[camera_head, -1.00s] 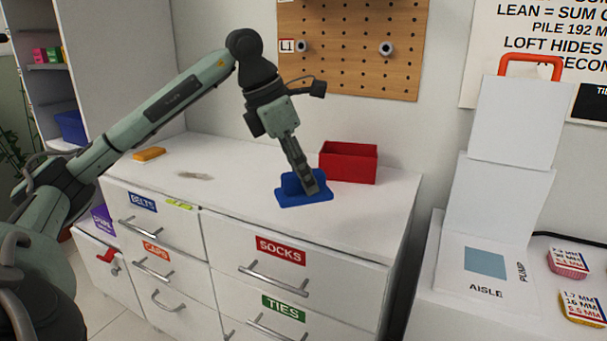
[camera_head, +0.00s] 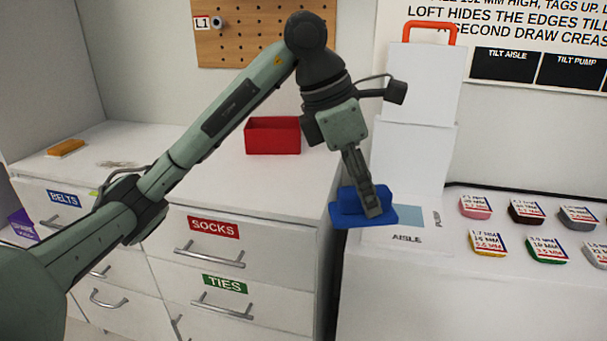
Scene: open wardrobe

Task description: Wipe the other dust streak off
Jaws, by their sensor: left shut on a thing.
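My left gripper (camera_head: 368,190) is shut on a blue wiping block (camera_head: 346,209) with a flat base. It holds the block in front of the gap between the white dresser and the right-hand counter, and the block overlaps the aisle card in the picture. A greyish dust streak (camera_head: 122,164) lies on the left part of the dresser top (camera_head: 255,183), far from the block. No second streak shows on the visible top; my arm hides part of it. My right gripper is not in view.
A red open box (camera_head: 272,135) stands at the back of the dresser top, and an orange block (camera_head: 66,147) lies at its left. White panels with a red handle (camera_head: 430,32) stand on the right counter (camera_head: 440,285). Several coloured tagged pieces (camera_head: 475,207) lie there.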

